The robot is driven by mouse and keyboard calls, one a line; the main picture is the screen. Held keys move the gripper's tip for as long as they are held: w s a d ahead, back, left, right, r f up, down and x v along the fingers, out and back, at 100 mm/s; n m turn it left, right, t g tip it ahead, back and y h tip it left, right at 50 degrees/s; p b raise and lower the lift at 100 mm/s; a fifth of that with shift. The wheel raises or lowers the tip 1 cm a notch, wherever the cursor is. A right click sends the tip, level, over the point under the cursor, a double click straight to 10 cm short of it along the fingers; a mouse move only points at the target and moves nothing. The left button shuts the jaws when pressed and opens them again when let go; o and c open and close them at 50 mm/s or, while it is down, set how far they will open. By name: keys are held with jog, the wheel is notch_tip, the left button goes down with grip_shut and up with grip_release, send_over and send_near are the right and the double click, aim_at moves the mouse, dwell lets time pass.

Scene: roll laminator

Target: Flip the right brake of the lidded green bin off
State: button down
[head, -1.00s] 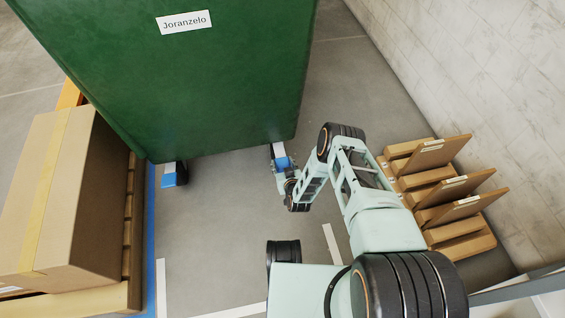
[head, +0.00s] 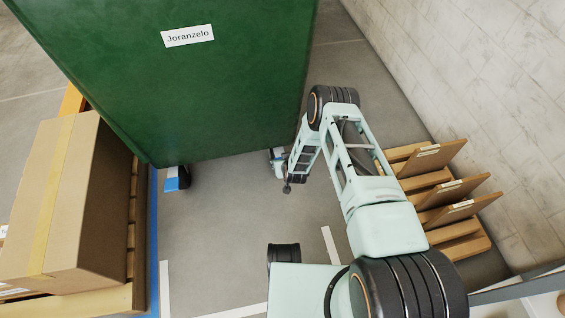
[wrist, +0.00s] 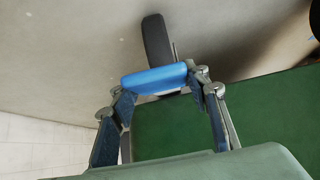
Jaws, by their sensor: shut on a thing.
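The green bin (head: 230,90) stands at the top of the head view with a "Joranzelo" label on its front; its lid is out of view. The right brake (wrist: 155,78), a blue pedal beside a dark wheel (wrist: 157,40), shows in the wrist view. My gripper (wrist: 158,92) is shut on this pedal, with one finger at each end of it. In the head view my gripper (head: 281,170) is low by the bin's front right corner, and my arm partly hides that area. The other brake (head: 173,180) is blue, under the bin's front left corner.
A cardboard box (head: 60,200) on a wooden pallet (head: 135,235) stands at the left. A wooden rack with several boards (head: 450,195) stands at the right by the pale wall (head: 480,80). The floor (head: 215,230) in front of the bin is clear.

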jog(key=shift+w+a+r, duration=0.1)
jog(key=shift+w+r, duration=0.2)
jog(key=shift+w, duration=0.05)
jog(key=c, duration=1.4)
grip_release()
jog(key=shift+c, duration=0.2)
jog(key=shift+o, duration=1.8)
jog(key=shift+s+f, duration=0.1)
jog(key=shift+s, duration=0.05)
jog(key=v, duration=1.2)
